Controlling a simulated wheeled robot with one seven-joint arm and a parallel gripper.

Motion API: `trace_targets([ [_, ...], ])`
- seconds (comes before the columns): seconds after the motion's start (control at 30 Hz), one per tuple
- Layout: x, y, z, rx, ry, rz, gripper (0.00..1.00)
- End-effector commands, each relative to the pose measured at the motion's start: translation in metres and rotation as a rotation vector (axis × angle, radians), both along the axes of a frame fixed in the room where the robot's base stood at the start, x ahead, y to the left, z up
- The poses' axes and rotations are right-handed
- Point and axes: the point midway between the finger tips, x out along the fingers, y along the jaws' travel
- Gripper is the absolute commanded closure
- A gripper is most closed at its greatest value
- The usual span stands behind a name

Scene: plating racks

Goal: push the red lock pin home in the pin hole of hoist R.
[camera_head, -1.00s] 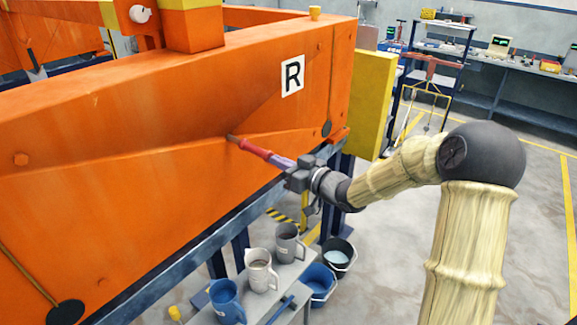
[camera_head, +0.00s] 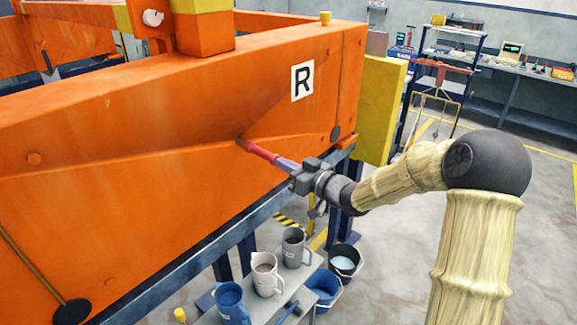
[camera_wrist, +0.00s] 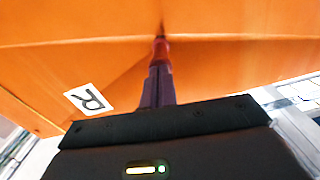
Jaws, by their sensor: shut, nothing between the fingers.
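The red lock pin (camera_head: 260,151) sticks out of the orange face of hoist R (camera_head: 200,110), below and left of the R label (camera_head: 302,82). Its inner end is in the pin hole, which the pin mostly hides. A short dark bit shows between the red part and the face. My gripper (camera_head: 280,161) is shut, its purplish fingers in line with the pin and their tips at its outer end. In the wrist view the pin (camera_wrist: 161,50) stands straight ahead of the closed fingers (camera_wrist: 158,80). Any small gap at the contact cannot be told.
Below the beam, a grey bench (camera_head: 262,312) holds several jugs, with buckets (camera_head: 345,260) beside it. A yellow block (camera_head: 382,105) is at the beam's right end. Shelves and a workbench (camera_head: 510,75) stand at the back right. Floor is clear right of my arm.

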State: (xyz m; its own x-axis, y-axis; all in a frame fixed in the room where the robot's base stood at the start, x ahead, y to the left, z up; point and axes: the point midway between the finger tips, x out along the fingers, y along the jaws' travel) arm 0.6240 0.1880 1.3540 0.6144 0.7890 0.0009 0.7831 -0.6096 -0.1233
Motion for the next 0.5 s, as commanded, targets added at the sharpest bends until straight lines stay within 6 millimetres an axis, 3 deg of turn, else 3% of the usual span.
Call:
trace_targets([
  [0.5,0.0055,0.0059,-0.0008,0.000,0.002,-0.002,1.00],
])
